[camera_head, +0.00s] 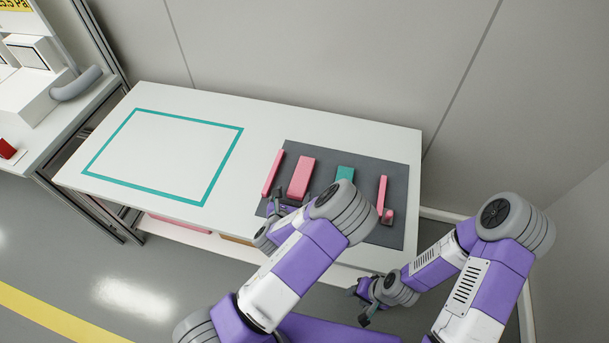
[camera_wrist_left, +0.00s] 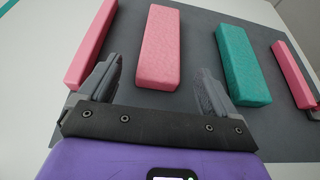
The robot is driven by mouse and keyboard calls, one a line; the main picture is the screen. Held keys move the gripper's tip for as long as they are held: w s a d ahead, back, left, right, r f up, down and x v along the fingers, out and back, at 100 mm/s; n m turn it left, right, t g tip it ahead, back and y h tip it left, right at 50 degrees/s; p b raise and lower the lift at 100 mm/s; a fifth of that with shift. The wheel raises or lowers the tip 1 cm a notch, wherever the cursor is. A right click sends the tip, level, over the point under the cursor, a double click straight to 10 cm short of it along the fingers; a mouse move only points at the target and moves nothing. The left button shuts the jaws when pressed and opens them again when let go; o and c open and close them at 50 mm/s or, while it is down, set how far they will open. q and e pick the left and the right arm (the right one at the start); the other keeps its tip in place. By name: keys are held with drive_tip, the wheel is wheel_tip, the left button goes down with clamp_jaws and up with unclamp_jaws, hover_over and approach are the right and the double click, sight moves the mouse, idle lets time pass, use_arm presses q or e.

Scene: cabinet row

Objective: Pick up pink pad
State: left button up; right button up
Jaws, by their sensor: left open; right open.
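A wide pink pad (camera_head: 301,178) lies on the dark grey mat (camera_head: 333,163), between a thin pink bar (camera_head: 272,172) and a teal block (camera_head: 345,173). My left gripper (camera_head: 278,207) is near the mat's front left part, at the near end of the pad, partly hidden by its arm. In the left wrist view the left gripper (camera_wrist_left: 160,70) is open and empty. The near end of the pink pad (camera_wrist_left: 158,45) shows between its fingers; I cannot tell the height gap. My right gripper (camera_head: 365,300) is open, low in front of the table.
Another thin pink bar (camera_head: 382,190) and a small pink piece (camera_head: 387,216) lie at the mat's right. A teal outlined rectangle (camera_head: 240,140) marks the clear left part of the white table. A wall stands behind. A side bench (camera_head: 70,125) is at far left.

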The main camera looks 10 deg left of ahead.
sight(299, 182)
use_arm(q)
drive_tip(key=b+x, duration=0.1)
drive_tip(key=x, duration=0.6)
drive_tip(key=shift+w+b, duration=0.3)
drive_tip(key=shift+w, duration=0.15)
drive_tip(key=shift+r, duration=0.1)
drive_tip(key=c, duration=1)
